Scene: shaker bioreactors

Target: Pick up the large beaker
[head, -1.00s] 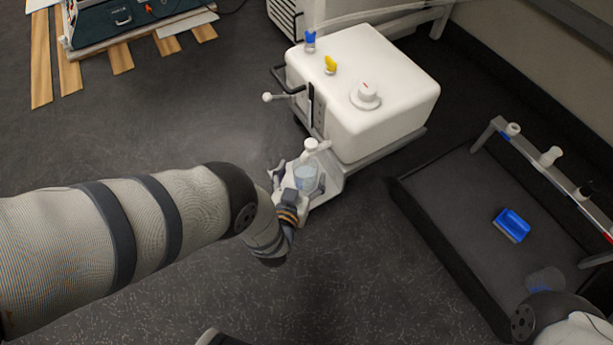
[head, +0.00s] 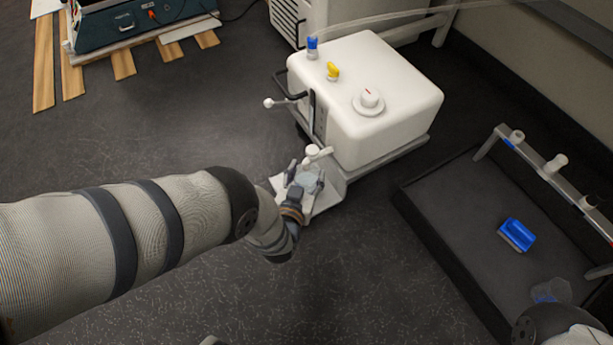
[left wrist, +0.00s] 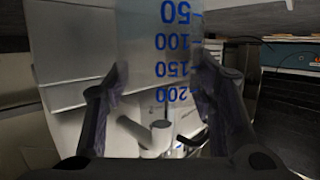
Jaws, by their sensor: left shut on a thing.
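A clear beaker (head: 309,182) is in the head view, at the white platform in front of the white dispenser. My left gripper (head: 305,178) is shut on it, one finger on each side. The left wrist view shows the beaker (left wrist: 160,45) close up between the fingers of the gripper (left wrist: 160,95), with blue marks 50 to 200 upside down in the picture. I cannot tell whether its base touches the platform. My right arm enters at the bottom right of the head view; its gripper is out of view.
The white dispenser (head: 370,105) with its dial, blue and yellow knobs and white tap stands just behind the beaker. A dark tray (head: 450,205) at the right holds a blue brush-like block (head: 517,234) and another clear vessel (head: 551,290). Open dark floor lies in front.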

